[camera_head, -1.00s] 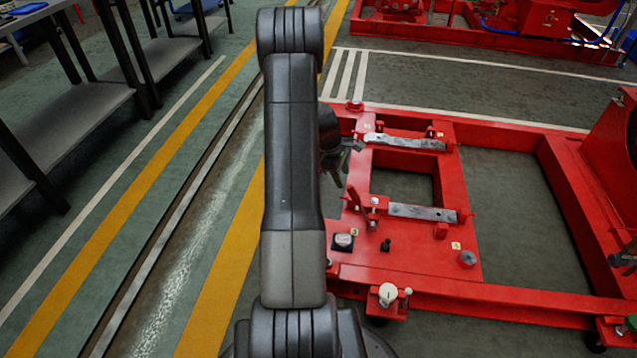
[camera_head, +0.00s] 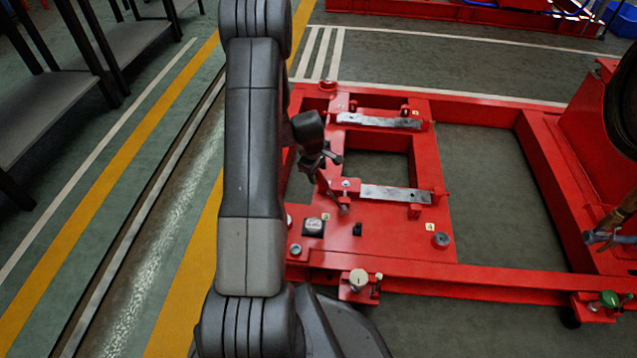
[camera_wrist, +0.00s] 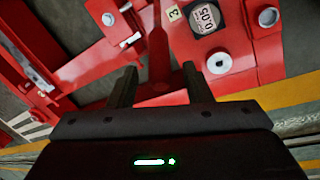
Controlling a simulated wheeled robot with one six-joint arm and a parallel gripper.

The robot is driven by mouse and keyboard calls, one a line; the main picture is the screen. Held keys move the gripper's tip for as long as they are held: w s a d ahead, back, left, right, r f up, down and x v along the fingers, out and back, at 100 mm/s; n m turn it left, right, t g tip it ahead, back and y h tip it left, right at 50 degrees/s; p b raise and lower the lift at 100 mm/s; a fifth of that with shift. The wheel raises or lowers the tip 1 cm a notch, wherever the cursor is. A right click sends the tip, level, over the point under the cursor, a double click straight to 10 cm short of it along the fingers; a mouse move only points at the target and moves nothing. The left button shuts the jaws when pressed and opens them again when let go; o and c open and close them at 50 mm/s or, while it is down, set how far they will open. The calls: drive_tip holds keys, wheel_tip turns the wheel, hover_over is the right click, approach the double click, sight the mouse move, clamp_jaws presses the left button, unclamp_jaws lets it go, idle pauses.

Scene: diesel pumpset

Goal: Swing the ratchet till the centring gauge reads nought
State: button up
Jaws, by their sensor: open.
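The centring gauge (camera_head: 313,227) is a small square display on the red frame. In the wrist view the gauge (camera_wrist: 204,19) shows turned figures that look like 0.05. The ratchet's red lever (camera_wrist: 157,45) runs between the two fingers in the wrist view. In the head view the lever (camera_head: 325,186) is partly hidden by my gripper (camera_head: 322,170). My gripper also shows in the wrist view (camera_wrist: 160,78), with its fingers apart, one on each side of the lever. I cannot tell whether either finger touches it.
The red base frame (camera_head: 400,240) carries two grey metal bars (camera_head: 380,121), (camera_head: 395,193) and several bolts and knobs. A white-topped knob (camera_head: 358,280) stands at its front edge. A grey shelf bench (camera_head: 45,115) is at the left. The floor between bench and frame is clear.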

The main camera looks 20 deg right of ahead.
sight(319, 179)
drive_tip(key=b+x, duration=0.1)
drive_tip(key=x, duration=0.4)
clamp_jaws()
